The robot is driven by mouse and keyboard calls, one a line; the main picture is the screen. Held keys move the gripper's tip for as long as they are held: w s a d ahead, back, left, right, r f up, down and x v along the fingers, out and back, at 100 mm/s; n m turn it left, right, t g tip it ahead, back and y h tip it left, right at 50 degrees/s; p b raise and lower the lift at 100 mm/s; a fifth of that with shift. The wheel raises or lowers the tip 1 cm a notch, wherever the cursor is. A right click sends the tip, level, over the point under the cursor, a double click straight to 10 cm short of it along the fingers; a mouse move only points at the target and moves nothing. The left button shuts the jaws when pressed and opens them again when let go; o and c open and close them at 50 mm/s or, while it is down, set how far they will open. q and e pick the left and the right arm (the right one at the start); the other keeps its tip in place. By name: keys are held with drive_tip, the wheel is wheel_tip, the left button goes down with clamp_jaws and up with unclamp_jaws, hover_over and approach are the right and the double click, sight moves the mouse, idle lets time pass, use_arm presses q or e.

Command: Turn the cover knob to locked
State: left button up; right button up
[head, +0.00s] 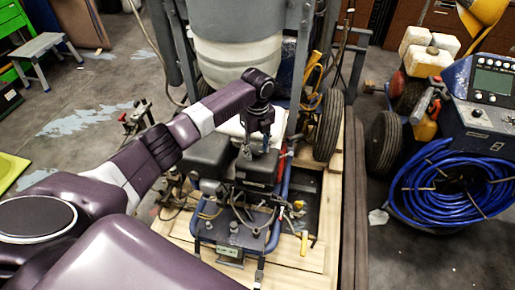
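The line striper (235,235) stands on a wooden pallet in the middle of the head view, with a blue tube frame, a dark engine and a large grey-white tank. My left arm reaches in from the left. Its gripper (256,150) points down above the dark box-shaped part (255,168) of the machine. The fingers are small and dark against the machine, so I cannot tell whether they are open or touching anything. I cannot make out the cover knob; it may be hidden or too small. My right gripper is not in view.
A blue hose coil (450,185) hangs on a blue machine with a control panel (490,85) at right. Black wheels (329,125) stand behind the striper. A grey step stool (42,52) is at far left. Bare floor (85,100) lies left of the pallet (300,275).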

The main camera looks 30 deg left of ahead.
use_arm(q)
drive_tip(key=c, duration=0.9)
drive_tip(key=shift+r+n+p, duration=0.2)
drive_tip(key=shift+n+p, duration=0.3)
drive_tip(key=shift+p, duration=0.35)
drive_tip(key=shift+c, duration=0.2)
drive_tip(key=shift+n+p, duration=1.2)
drive_tip(key=shift+p, duration=0.05)
drive_tip(key=n+p, duration=0.3)
drive_tip(key=n, duration=0.1)
drive_tip(key=shift+d, duration=0.1)
drive_tip(key=n+p, duration=0.3)
drive_tip(key=n, duration=0.2)
drive_tip(key=shift+n, duration=0.4)
drive_tip(key=shift+f+n+p, duration=0.15)
drive_tip(key=shift+n+p, duration=0.9)
drive_tip(key=shift+n, duration=1.25)
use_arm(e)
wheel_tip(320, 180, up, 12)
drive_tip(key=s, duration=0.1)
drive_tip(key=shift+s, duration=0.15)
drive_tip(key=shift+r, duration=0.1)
use_arm(q)
drive_tip(key=o, duration=1.2)
drive_tip(key=shift+c, duration=0.2)
